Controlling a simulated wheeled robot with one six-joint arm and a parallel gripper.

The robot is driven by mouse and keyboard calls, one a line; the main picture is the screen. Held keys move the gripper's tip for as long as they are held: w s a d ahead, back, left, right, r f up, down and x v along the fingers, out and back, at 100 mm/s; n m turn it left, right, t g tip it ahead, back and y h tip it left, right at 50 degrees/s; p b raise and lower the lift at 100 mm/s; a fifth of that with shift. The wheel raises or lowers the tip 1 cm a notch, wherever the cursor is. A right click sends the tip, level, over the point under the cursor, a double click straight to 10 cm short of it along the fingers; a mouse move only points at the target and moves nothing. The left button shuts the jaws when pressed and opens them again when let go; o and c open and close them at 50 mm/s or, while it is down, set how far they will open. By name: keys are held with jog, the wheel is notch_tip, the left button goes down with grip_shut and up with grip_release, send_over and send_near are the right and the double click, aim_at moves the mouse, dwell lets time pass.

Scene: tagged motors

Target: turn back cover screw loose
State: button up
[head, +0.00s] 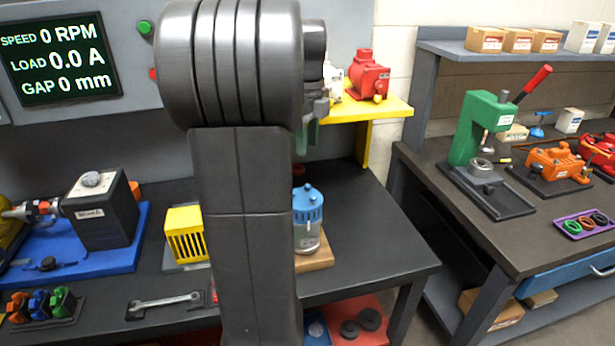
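My arm stands large in the middle of the head view and hides much of the bench behind it. Part of my wrist shows at its upper right, with small grey parts below that may belong to my gripper (319,104); its fingers cannot be made out. A motor with a blue slotted cover (308,206) and a grey body stands upright on a wooden block, just right of my arm. A red motor (369,76) sits on a yellow shelf. An orange motor (559,163) lies on the right bench. No back cover screw can be made out.
A blue plate (115,262) bears a dark box and shaft at left. A wrench (163,304) and a yellow slotted guard (187,234) lie nearby. The right bench holds a green press (480,127) and a purple tray (583,226). The bench's right front is clear.

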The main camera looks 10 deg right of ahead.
aim_at(308, 185)
notch_tip(308, 185, down, 11)
jog(key=shift+r, duration=0.1)
dwell(0.3)
